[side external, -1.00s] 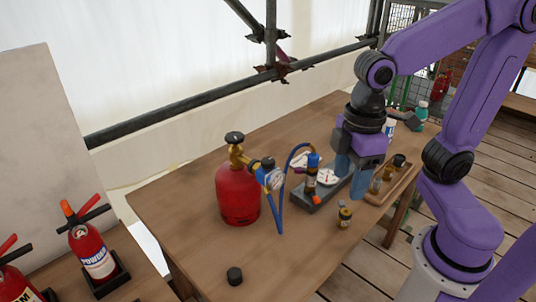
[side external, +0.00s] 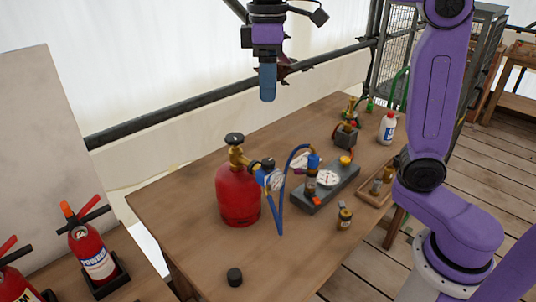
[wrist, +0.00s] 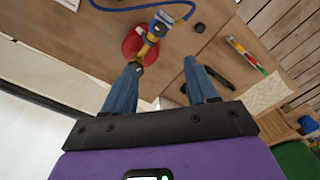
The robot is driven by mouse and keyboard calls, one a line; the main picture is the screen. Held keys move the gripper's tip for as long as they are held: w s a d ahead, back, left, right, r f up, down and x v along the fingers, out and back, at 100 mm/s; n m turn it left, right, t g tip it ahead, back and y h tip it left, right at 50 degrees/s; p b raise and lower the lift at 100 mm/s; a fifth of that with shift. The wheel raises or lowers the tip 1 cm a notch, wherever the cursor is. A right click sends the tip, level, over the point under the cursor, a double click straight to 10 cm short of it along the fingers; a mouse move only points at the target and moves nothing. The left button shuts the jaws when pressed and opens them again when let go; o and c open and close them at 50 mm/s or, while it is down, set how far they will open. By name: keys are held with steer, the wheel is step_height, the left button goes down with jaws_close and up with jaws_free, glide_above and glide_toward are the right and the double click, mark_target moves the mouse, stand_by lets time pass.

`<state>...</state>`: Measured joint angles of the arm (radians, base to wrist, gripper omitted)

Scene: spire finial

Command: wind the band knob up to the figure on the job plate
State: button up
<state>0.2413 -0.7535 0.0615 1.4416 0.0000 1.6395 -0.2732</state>
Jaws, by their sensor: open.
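My gripper (side external: 267,92) hangs high above the table's back edge, up and slightly right of the red gas cylinder (side external: 238,195). Its blue fingers overlap in the side view. In the wrist view my gripper (wrist: 163,68) is open and empty. The cylinder (wrist: 132,42) lies beyond the fingertips there, with its brass valve and blue regulator. A grey block (side external: 330,190) bears a white dial gauge (side external: 327,178), a yellow knob (side external: 345,161) and a blue fitting (side external: 313,162). I cannot tell which knob is the band knob, and no job-plate figure is readable.
A blue hose (side external: 281,212) joins the regulator and block. A black cap (side external: 234,277) lies near the front. A small jar (side external: 345,216), a wooden tray (side external: 374,193) and a white bottle (side external: 387,128) stand right. Fire extinguishers (side external: 94,250) stand left. The table's left front is mostly clear.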

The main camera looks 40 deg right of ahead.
mark_target(268, 161)
step_height(268, 161, down, 17)
steer(key=shift+f, duration=0.1)
stand_by(0.5)
steer(key=c, duration=1.1)
